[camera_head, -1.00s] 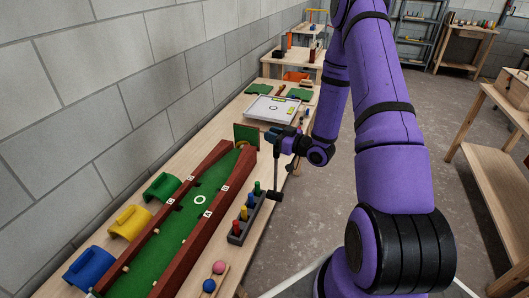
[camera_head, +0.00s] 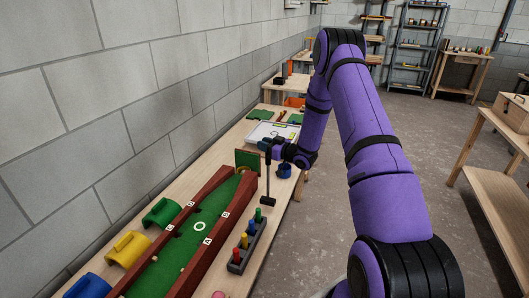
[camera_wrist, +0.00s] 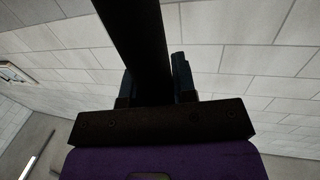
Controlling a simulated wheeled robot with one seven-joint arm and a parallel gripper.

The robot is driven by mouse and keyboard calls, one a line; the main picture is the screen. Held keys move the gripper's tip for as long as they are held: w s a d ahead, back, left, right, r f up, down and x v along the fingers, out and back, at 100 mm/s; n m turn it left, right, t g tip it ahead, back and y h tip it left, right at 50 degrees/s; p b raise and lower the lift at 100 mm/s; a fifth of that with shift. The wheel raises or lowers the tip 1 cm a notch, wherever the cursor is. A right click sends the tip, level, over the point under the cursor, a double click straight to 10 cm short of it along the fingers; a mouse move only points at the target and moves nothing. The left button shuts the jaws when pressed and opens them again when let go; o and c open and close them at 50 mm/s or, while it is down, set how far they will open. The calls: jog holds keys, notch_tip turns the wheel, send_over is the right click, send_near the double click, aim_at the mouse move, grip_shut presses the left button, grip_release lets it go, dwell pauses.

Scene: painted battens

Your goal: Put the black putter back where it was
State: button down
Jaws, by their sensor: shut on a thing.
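The black putter (camera_head: 267,182) hangs upright with its shaft down and its dark head (camera_head: 268,201) at the bottom. My gripper (camera_head: 267,148) is shut on its upper part. The head is close to the right side of the green lane, beyond the peg rack; I cannot tell whether it touches the table. In the wrist view the dark shaft (camera_wrist: 135,40) runs up from between the fingers, against the block wall. A blue round object (camera_head: 284,171) stands on the table below my wrist, partly hidden; I cannot tell what it is.
The red-walled lane (camera_head: 188,240) with a green upright board (camera_head: 248,160) lies along the table. A rack (camera_head: 236,267) with coloured pegs stands beside it. Green (camera_head: 161,212) and yellow (camera_head: 128,248) arches line the left side. A white tray (camera_head: 272,133) lies farther back.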

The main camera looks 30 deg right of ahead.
jog(key=shift+w+f, duration=0.15)
jog(key=shift+f, duration=1.65)
jog(key=c, duration=0.9)
grip_release()
